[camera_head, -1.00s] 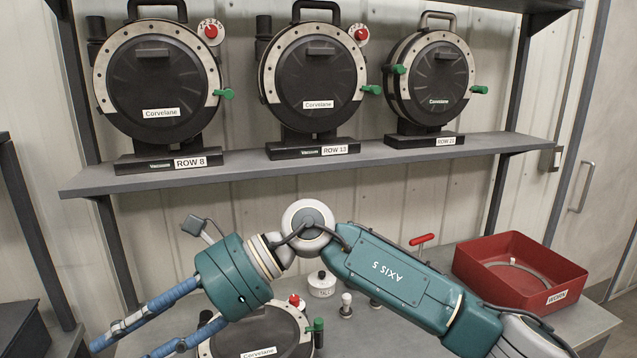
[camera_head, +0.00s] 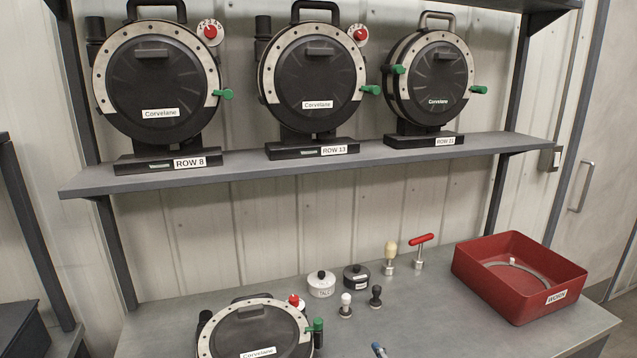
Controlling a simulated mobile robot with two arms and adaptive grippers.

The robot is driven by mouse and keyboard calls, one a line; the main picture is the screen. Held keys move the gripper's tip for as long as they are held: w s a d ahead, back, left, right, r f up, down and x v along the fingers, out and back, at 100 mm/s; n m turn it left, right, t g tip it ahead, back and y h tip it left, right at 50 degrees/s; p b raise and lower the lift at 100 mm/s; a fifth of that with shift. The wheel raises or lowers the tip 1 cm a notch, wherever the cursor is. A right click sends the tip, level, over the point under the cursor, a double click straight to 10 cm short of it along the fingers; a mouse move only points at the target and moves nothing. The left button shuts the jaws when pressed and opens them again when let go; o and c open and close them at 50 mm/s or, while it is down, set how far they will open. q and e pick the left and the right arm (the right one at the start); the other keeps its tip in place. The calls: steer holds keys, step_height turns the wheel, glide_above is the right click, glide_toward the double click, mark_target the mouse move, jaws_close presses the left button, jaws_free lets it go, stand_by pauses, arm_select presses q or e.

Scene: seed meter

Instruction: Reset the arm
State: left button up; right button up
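No arm stands over the bench in the head view now. A small blue and dark tip (camera_head: 379,350) shows at the bottom edge, and I cannot tell what it belongs to. Neither gripper can be made out. A seed meter (camera_head: 255,330) lies on the bench at the lower left, with a red knob and a green handle on its right side. Its lower part is cut off by the frame.
The bench (camera_head: 420,320) holds a white pot (camera_head: 321,284), a black pot (camera_head: 356,278), small knobbed tools and a red T-handled tool (camera_head: 420,248). A red bin (camera_head: 519,278) with a ring inside stands right. Three seed meters stand on the shelf (camera_head: 240,176) above.

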steer(key=s+d+f+m+g+h, duration=0.1)
steer(key=s+d+f+m+g, duration=0.15)
steer(key=s+f, duration=0.5)
steer(key=s+d+f+m+g, duration=0.1)
steer(key=s+d+f+g, duration=0.3)
steer(key=s, duration=0.7)
steer(key=s+d+f+m+g+h, duration=0.15)
steer(key=s+f+g, duration=0.25)
steer(key=s+f, duration=0.4)
steer(key=s+f+g+b, duration=0.1)
steer(key=s+f+b, duration=0.15)
steer(key=f, duration=1.25)
steer(key=s+f+b, duration=0.1)
steer(key=f+b, duration=0.2)
steer(key=f, duration=1.2)
steer(key=s+d+f+b, duration=0.2)
steer(key=s+f, duration=0.6)
steer(key=f, duration=0.2)
steer(key=s+d+f+g+b, duration=0.1)
steer(key=s+f+b, duration=0.1)
steer(key=s+f, duration=0.6)
step_height(320, 180, down, 2)
steer(key=shift+s+d+f+y+b, duration=0.2)
steer(key=shift+s+d+y+b, duration=0.1)
steer(key=shift+s+d+y, duration=0.05)
